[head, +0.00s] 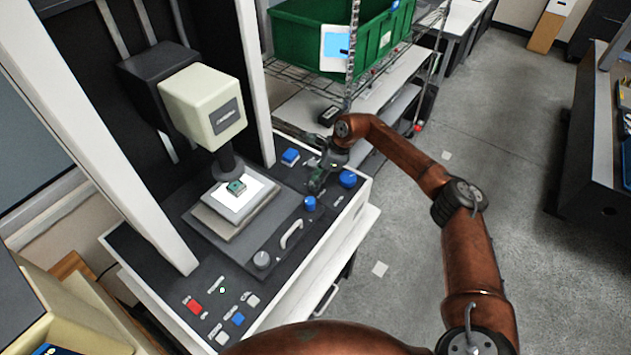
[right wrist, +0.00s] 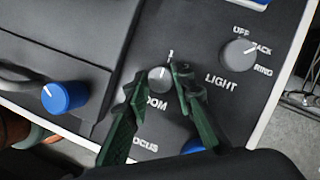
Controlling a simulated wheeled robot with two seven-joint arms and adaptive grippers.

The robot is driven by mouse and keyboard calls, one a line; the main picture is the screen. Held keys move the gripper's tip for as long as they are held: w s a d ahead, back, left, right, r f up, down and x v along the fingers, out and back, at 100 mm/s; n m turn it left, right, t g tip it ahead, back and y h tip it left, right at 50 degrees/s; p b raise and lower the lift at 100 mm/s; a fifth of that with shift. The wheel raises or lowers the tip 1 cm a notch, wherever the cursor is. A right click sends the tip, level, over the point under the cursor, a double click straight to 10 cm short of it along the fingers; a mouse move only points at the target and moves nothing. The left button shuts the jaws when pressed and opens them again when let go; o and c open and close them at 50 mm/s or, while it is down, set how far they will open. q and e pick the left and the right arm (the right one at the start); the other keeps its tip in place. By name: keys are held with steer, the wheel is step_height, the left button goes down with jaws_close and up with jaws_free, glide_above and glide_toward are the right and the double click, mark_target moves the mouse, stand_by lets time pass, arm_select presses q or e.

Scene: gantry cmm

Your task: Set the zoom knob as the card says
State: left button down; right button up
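The zoom knob (right wrist: 160,79) is a small grey knob on the black panel in the right wrist view. Its white mark points up, near the printed 1; the label below is partly hidden. My right gripper (right wrist: 158,80) is open, with one green finger on each side of the knob; I cannot tell whether either touches it. In the head view my right gripper (head: 318,178) is over the panel's right part and hides the knob. A white card with a blue mark (head: 336,48) hangs by the green bin; its text is unreadable. My left gripper is not in view.
The light knob (right wrist: 238,53) sits to the right, pointing near BACK. A blue knob (right wrist: 65,97) is at left; another blue knob (right wrist: 193,146) is partly behind the right finger. The machine's cream head (head: 203,105) stands over the stage.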

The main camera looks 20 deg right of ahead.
steer(key=o, duration=0.4)
steer(key=v, duration=1.2)
steer(key=shift+d, duration=0.1)
